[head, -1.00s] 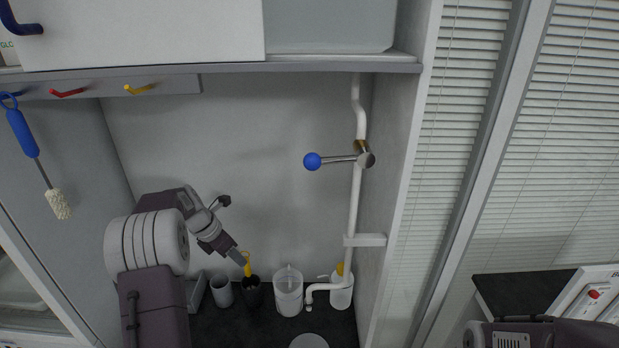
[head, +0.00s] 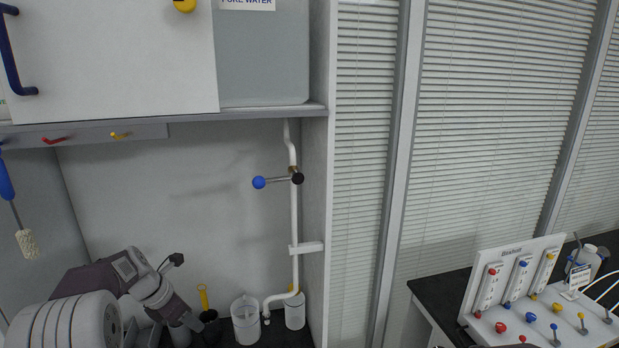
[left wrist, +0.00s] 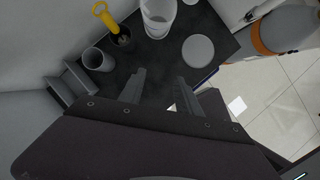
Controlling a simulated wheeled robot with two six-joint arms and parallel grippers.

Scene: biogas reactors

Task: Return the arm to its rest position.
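My left arm shows at the lower left of the head view, with its gripper (head: 192,322) low in front of the shelf bay. In the left wrist view the two fingers of the left gripper (left wrist: 160,90) are apart, with nothing between them, above the dark bench top (left wrist: 150,62). My right gripper is in neither view.
Near the left gripper stand a dark cup with a yellow-handled tool (head: 203,297), a grey cup (left wrist: 97,60) and a white beaker (head: 246,320). A white pipe (head: 294,220) with a blue-knobbed lever (head: 259,183) rises behind. A control panel (head: 510,285) stands at right.

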